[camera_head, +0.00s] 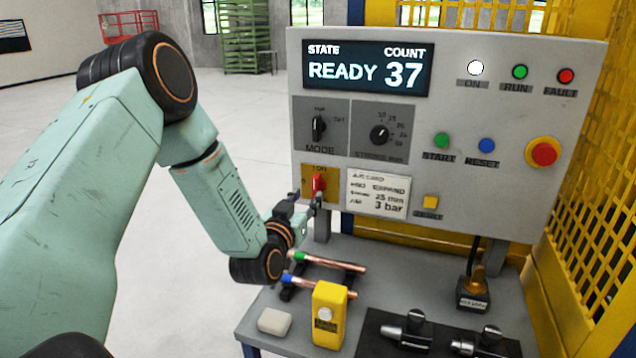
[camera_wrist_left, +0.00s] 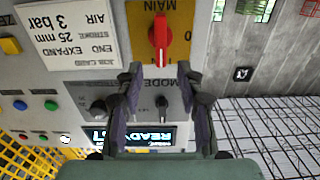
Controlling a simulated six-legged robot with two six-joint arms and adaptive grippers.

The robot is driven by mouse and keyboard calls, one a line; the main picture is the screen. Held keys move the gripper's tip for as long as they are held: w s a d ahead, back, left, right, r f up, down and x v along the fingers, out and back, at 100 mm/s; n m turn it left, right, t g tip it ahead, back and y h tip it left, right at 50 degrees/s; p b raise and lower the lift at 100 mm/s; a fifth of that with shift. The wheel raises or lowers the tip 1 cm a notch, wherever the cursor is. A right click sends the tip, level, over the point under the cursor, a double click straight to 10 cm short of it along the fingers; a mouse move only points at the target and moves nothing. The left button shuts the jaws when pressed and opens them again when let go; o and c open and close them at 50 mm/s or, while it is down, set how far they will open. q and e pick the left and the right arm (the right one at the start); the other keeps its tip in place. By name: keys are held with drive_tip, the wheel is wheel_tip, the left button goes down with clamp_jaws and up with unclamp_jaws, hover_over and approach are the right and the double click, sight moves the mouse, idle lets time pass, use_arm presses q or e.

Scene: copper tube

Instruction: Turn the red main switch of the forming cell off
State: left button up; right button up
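The red main switch (camera_head: 319,183) sits on a yellow plate (camera_head: 307,190) at the lower left of the grey control panel (camera_head: 450,130). Its handle stands vertical, in line with the mark above it. In the upside-down left wrist view, the red handle (camera_wrist_left: 160,38) is upright beside the word MAIN. My left gripper (camera_head: 304,200) is just in front of and below the switch. In the wrist view its fingers (camera_wrist_left: 160,74) are spread with nothing between them, and the handle shows beyond their tips. Contact with the switch cannot be made out. My right gripper is out of view.
The display (camera_head: 367,68) reads READY 37 and the white ON lamp (camera_head: 475,68) is lit. A job card (camera_head: 377,193) is right of the switch. Copper tubes (camera_head: 330,262), a yellow box (camera_head: 329,315) and a pale block (camera_head: 274,321) are on the bench below.

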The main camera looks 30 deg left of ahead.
sight(314, 185)
use_arm(q)
drive_tip(key=x, duration=0.7)
drive_tip(key=shift+p, duration=0.3)
drive_tip(key=shift+a, duration=0.2)
drive_tip(key=shift+s+d+r, duration=0.2)
drive_tip(key=shift+d, duration=0.15)
drive_tip(key=shift+c, duration=0.6)
drive_tip(key=shift+w+f, duration=0.2)
drive_tip(key=shift+w, duration=0.1)
drive_tip(key=c, duration=0.4)
drive_tip(key=shift+a, duration=0.25)
clamp_jaws()
drive_tip(key=shift+d, duration=0.1)
